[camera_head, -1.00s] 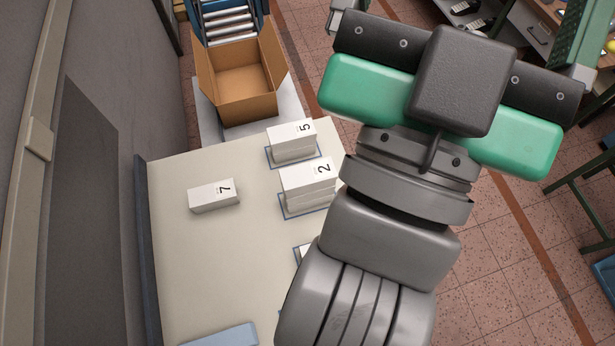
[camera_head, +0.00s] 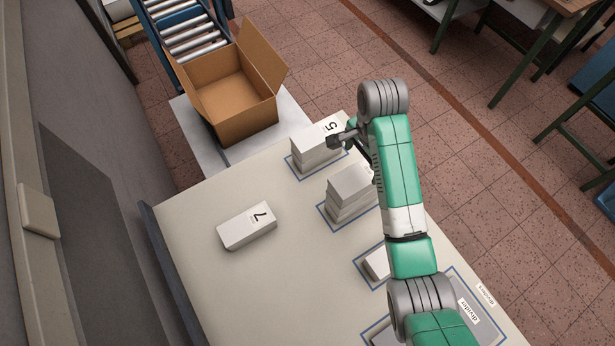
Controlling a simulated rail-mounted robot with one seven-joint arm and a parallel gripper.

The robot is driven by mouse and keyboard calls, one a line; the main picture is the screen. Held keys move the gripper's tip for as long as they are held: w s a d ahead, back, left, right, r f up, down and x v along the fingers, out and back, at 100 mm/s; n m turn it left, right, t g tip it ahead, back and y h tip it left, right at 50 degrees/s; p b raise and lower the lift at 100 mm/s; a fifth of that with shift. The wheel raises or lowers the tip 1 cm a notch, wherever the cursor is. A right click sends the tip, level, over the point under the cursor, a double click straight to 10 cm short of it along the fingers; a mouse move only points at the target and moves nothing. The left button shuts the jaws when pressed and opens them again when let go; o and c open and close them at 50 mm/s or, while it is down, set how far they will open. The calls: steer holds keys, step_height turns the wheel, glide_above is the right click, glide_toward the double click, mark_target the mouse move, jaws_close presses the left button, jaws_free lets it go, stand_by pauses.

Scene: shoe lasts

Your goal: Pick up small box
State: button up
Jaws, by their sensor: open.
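Several small white boxes are on the pale table (camera_head: 215,290). Another white box (camera_head: 376,262) is partly hidden by my arm. My gripper (camera_head: 338,142) is open, with its dark fingers beside or over the right end of the 5 stack. I cannot tell whether it touches; nothing shows between the fingers.
An open, empty cardboard carton (camera_head: 236,103) stands beyond the table, by a roller conveyor (camera_head: 186,30). Grey dividers (camera_head: 478,322) lie at the lower right, partly behind my arm. The table's left half is clear around the box marked 7.

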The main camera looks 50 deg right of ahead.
mark_target(361, 174)
steer(key=shift+s, duration=0.1)
steer(key=shift+s+d+f, duration=0.1)
steer(key=shift+s+f, duration=0.1)
steer(key=shift+f, duration=0.85)
step_height(361, 174, down, 6)
steer(key=shift+r, duration=0.15)
steer(key=c, duration=1.2)
steer(key=shift+o, duration=0.2)
steer(key=shift+r, duration=0.2)
